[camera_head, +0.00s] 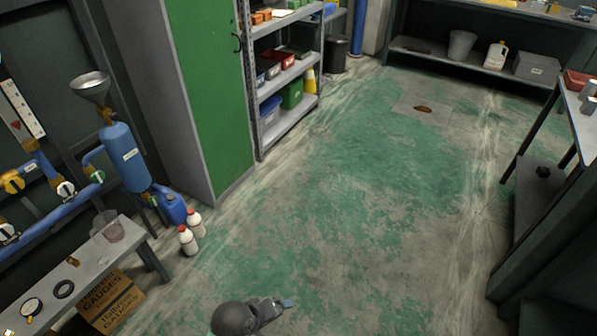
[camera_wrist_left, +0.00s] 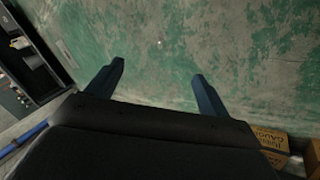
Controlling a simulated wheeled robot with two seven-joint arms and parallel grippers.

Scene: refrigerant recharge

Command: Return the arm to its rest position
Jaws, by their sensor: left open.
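My left gripper (camera_wrist_left: 158,68) shows in the left wrist view with its two dark blue fingers spread apart. Nothing is between them, and only green and grey worn floor shows beyond. In the head view a rounded dark grey arm part of mine shows at the bottom edge, ending in a small bluish tip over open floor. The finger gap cannot be made out there. My right gripper is in neither view.
A grey bench (camera_head: 126,240) and blue pipework (camera_head: 65,207) stand at the left, with white bottles (camera_head: 188,241) and a cardboard box (camera_head: 112,301) on the floor. A green cabinet (camera_head: 205,90) and shelf rack (camera_head: 284,126) stand behind. The middle floor is clear; a dark table (camera_head: 540,195) stands right.

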